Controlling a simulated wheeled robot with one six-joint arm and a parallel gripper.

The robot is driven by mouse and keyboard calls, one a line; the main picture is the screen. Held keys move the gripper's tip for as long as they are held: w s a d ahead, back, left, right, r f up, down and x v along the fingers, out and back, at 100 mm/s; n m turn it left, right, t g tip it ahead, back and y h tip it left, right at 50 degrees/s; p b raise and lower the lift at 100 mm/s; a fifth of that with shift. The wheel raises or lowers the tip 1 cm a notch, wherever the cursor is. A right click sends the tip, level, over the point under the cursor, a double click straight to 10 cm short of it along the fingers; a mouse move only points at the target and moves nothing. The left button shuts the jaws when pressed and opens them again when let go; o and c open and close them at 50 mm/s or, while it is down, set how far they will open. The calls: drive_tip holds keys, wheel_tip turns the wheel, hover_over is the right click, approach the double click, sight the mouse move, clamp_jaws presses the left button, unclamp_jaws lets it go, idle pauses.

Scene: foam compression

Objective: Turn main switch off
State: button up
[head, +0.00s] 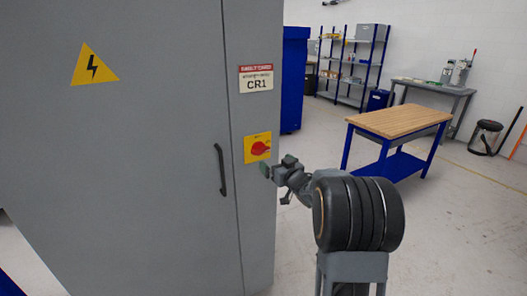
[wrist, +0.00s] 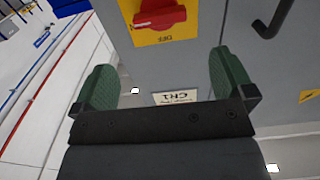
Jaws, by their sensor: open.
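The main switch is a red rotary knob (head: 260,148) on a yellow plate (head: 249,157), on the grey cabinet's right-hand panel below the CR1 label. In the wrist view the scene is upside down. There the red knob (wrist: 158,15) is cut by the top edge, and its grip bar lies roughly crosswise on the yellow plate (wrist: 190,27). Lettering that looks like OFF shows on the plate. My gripper (head: 265,169) is just below and right of the switch. Its green fingers (wrist: 164,62) are spread with nothing between them, apart from the knob.
The grey cabinet (head: 150,180) has a black door handle (head: 221,170) left of the switch and a yellow warning triangle (head: 94,66). A wooden-topped workbench (head: 400,121) stands behind to the right. The floor (head: 450,235) at right is clear.

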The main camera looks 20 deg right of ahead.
sight(262, 151)
drive_tip(key=w, duration=0.3)
drive_tip(key=w+p, duration=0.1)
drive_tip(key=w, duration=0.2)
drive_tip(key=w+a+p, duration=0.1)
drive_tip(key=w, duration=0.2)
drive_tip(key=shift+w, duration=0.35)
drive_tip(key=shift+c, duration=0.5)
drive_tip(key=c, duration=0.7)
